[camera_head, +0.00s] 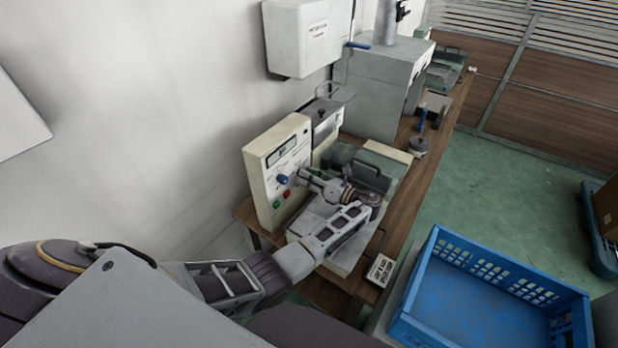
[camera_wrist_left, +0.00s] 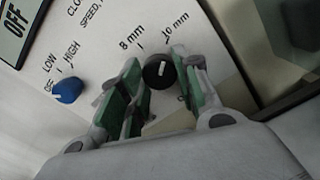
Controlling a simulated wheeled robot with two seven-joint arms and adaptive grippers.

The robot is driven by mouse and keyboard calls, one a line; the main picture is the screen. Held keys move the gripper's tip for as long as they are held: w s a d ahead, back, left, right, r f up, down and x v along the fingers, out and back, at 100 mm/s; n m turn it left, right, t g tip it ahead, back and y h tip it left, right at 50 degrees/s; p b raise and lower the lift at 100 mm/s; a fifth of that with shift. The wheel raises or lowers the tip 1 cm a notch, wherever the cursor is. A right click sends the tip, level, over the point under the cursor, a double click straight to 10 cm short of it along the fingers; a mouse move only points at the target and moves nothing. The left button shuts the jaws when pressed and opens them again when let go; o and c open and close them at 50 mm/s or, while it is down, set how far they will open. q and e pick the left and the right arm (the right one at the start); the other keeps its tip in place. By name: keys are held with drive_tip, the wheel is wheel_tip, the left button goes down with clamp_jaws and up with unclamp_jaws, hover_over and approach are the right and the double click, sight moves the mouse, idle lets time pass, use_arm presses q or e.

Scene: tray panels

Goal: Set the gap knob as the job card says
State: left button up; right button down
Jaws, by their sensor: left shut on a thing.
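The black gap knob (camera_wrist_left: 158,73) sits on a cream control panel (camera_wrist_left: 100,50), below the printed labels "8 mm" and "10 mm". Its white mark points up between the two labels; I cannot tell exactly how close it is to either. My left gripper (camera_wrist_left: 158,92) is shut on the gap knob, with a green-padded finger on each side. In the head view my left gripper (camera_head: 304,176) is at the panel face and hides the knob. A small white card (camera_head: 381,270) stands at the bench's front edge; its print is too small to read surely. My right gripper is not in view.
A blue knob (camera_wrist_left: 68,90) marked OFF, LOW and HIGH is left of the gap knob. A display (camera_wrist_left: 17,32) reads OFF. Red (camera_head: 286,194) and green (camera_head: 276,204) buttons sit low on the panel. A blue crate (camera_head: 480,295) stands right of the bench.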

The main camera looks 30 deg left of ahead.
use_arm(q)
drive_tip(key=shift+w+n+b, duration=0.1)
drive_tip(key=shift+n+b, duration=0.9)
drive_tip(key=shift+n, duration=4.4)
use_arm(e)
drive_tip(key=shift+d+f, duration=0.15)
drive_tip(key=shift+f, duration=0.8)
use_arm(q)
drive_tip(key=o, duration=1.1)
drive_tip(key=shift+c, duration=0.2)
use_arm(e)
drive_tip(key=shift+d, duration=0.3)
use_arm(q)
drive_tip(key=shift+d, duration=0.1)
